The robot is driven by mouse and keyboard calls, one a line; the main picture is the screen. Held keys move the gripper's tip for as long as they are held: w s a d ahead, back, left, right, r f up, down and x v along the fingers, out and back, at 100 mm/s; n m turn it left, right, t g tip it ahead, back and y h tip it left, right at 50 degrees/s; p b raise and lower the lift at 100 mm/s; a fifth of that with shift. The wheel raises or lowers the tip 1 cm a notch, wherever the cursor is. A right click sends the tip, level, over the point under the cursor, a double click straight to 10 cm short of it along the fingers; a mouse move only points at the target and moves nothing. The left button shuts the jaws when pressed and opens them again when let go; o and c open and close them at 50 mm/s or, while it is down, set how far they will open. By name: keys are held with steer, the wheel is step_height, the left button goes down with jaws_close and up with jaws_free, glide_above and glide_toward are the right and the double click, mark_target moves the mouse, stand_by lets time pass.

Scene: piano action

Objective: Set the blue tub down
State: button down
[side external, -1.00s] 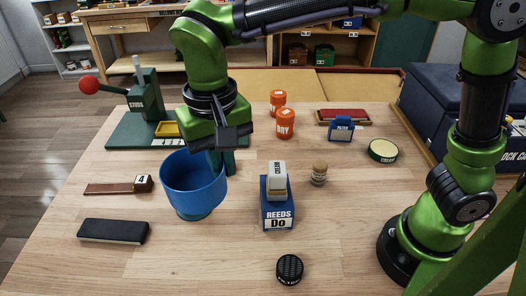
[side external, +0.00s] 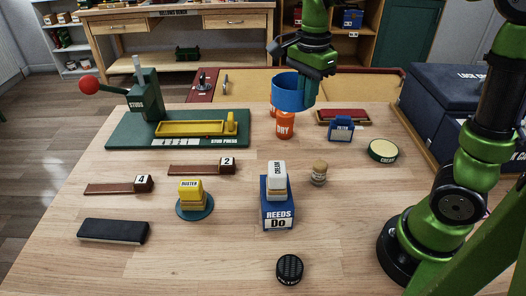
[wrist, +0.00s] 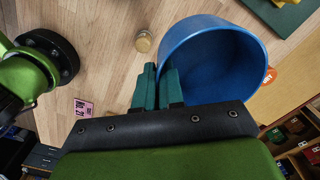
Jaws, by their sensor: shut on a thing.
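The blue tub (side external: 288,92) hangs at the far side of the table, in front of two orange canisters in the side external view, and partly hides them. Its height above the table is hard to judge. My gripper (side external: 311,92) is shut on the tub's wall at its right side. In the wrist view my gripper (wrist: 158,80) shows two green fingers close together at the rim of the blue tub (wrist: 215,55). The tub's open mouth faces the wrist camera and its inside looks empty.
The orange canister (side external: 285,127) marked DRY stands below the tub. A blue holder (side external: 340,129), a green tin (side external: 383,151) and a corked jar (side external: 319,173) stand nearby. The yellow block (side external: 191,193) rests on a green disc (side external: 194,212). Clear wood lies at the front right.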

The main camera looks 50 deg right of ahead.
step_height(320, 180, down, 21)
stand_by(0.6)
steer(key=c, duration=1.3)
jaws_free()
steer(key=shift+o, duration=0.2)
step_height(320, 180, up, 12)
steer(key=s+a+r+n+t+y, duration=0.1)
steer(key=s+a+r+n+t, duration=0.1)
steer(key=s+r+n, duration=0.3)
steer(key=s+a+r+n+t+y, duration=0.1)
steer(key=s+a+r+n+t, duration=0.2)
steer(key=n, duration=0.7)
steer(key=shift+s+r+t, duration=1.1)
steer(key=shift+s+r, duration=0.3)
steer(key=shift+r, duration=0.1)
